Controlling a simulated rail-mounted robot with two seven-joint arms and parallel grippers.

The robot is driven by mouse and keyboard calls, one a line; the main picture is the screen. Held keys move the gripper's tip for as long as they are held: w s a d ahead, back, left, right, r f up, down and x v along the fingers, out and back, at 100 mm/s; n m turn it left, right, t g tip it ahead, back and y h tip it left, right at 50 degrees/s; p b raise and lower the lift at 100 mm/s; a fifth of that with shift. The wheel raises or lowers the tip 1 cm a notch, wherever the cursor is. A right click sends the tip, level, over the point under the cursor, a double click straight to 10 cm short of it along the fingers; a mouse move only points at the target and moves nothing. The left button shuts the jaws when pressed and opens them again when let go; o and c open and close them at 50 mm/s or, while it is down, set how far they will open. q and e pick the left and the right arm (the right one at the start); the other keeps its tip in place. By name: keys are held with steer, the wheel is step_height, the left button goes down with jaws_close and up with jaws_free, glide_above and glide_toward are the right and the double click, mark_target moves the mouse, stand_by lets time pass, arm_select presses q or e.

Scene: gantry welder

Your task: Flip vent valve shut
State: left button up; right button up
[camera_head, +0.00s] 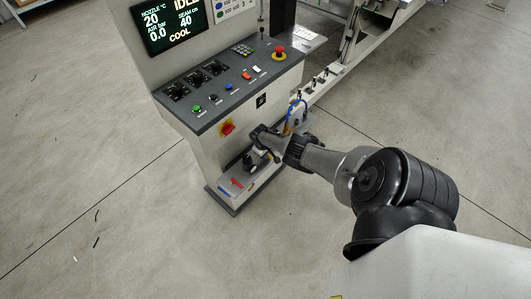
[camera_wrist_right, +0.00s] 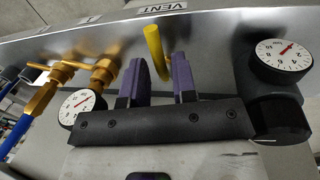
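The vent valve's yellow lever (camera_wrist_right: 155,48) stands out below a plate marked VENT (camera_wrist_right: 163,10) in the right wrist view. My right gripper (camera_wrist_right: 160,66) is open, with its two purple fingers apart on either side of the lever's lower end. The left finger is close to the lever and a gap shows at the right one; I cannot tell whether either touches. In the head view my right gripper (camera_head: 256,150) is at the low side of the console (camera_head: 195,140); its fingers and the lever are too small to make out. My left gripper is not in view.
Round gauges stand left (camera_wrist_right: 84,106) and right (camera_wrist_right: 281,60) of the gripper. Brass fittings (camera_wrist_right: 104,68) and a blue hose (camera_wrist_right: 16,132) are at the left. A red handle (camera_head: 237,183) is low on the console's base. The floor left of the console is mostly clear.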

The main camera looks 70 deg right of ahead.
steer(key=shift+o, duration=1)
steer(key=shift+w+a+r+p, duration=0.1)
steer(key=shift+r+p, duration=0.4)
steer(key=shift+r, duration=0.05)
step_height(320, 180, up, 12)
steer(key=w+a+p, duration=0.1)
steer(key=a+p, duration=0.1)
steer(key=p, duration=0.7)
steer(key=shift+r, duration=0.25)
steer(key=shift+a, duration=0.1)
steer(key=shift+w+a, duration=0.1)
